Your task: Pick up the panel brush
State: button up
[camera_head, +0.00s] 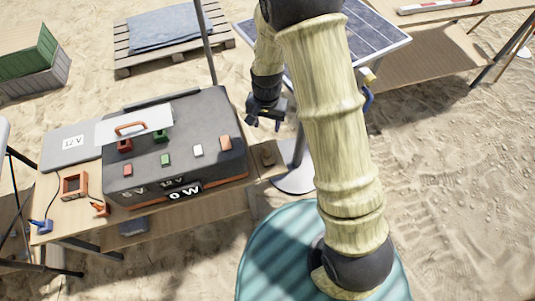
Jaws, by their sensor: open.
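A small item with a pale yellow block and a blue curved part (367,95) shows at the right edge of the solar panel (385,35), just right of my arm. It looks like the panel brush, but it is small and partly hidden behind my arm, so I cannot be sure. My gripper (265,123) is open and empty, with its fingers pointing down. It hangs left of the solar panel's stand, near the right side of the dark power box, apart from the likely brush. My arm link lies between the gripper and that item in the picture.
The dark power box (165,180) stands on a wooden table (60,208) with a grey 12 V case (60,150). Blue (41,226) and orange (100,209) small tools lie there. A pallet (130,63) and crates (35,70) stand behind. Sand at right is open.

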aim_at(267, 145)
notch_tip(267, 145, down, 12)
jog(key=shift+d+r+p, duration=0.1)
jog(key=shift+p, duration=0.2)
jog(key=shift+f, duration=0.2)
dwell(0.3)
jog(key=shift+w+f+p, duration=0.15)
jog(key=shift+f+p, duration=0.3)
jog(key=shift+f, duration=2.15)
grip_shut()
